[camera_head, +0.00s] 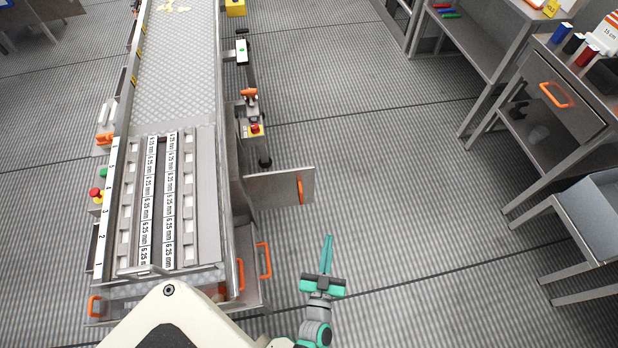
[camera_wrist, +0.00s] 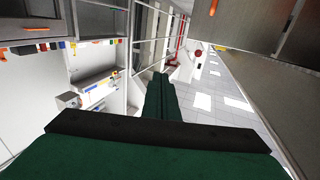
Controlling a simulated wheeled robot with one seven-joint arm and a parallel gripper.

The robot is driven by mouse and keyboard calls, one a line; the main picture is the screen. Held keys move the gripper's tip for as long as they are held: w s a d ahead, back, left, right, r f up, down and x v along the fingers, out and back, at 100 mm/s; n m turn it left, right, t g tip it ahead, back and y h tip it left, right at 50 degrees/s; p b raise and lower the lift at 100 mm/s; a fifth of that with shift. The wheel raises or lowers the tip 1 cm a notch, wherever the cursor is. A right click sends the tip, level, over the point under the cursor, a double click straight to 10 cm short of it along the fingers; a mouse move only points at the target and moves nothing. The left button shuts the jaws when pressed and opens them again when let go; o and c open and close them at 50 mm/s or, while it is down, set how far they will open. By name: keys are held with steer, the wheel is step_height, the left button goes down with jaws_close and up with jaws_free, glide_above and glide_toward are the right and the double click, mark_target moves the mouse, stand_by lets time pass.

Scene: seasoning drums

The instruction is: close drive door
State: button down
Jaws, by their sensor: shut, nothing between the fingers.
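In the head view a flat grey metal door (camera_head: 270,187) with an orange handle (camera_head: 300,190) stands swung out from the right side of the conveyor machine (camera_head: 185,105). I take it to be the drive door. My gripper (camera_head: 327,238), with teal fingers, is shut and empty over the floor, to the right of and below the door's outer end in the picture. It appears apart from the door. In the wrist view my gripper (camera_wrist: 160,77) shows its fingers together. A grey panel (camera_wrist: 265,55) is at the right there; I cannot tell which part it is.
Another panel with an orange handle (camera_head: 264,260) is nearer, at the machine's lower right side. A control box with a red button (camera_head: 255,129) is behind the door. Tables and a drawer (camera_head: 548,95) line the right. The floor (camera_head: 400,190) between is clear.

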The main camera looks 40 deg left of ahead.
steer(key=w+a+f+n+g+y, duration=0.4)
steer(key=w+a+f+y, duration=0.1)
steer(key=w+a, duration=0.5)
glide_toward(309, 169)
steer(key=x, duration=0.5)
steer(key=shift+s+a+f, duration=0.1)
steer(key=shift+a, duration=0.15)
steer(key=shift+w+a, duration=0.4)
steer(key=shift+w, duration=0.05)
steer(key=shift+w, duration=0.1)
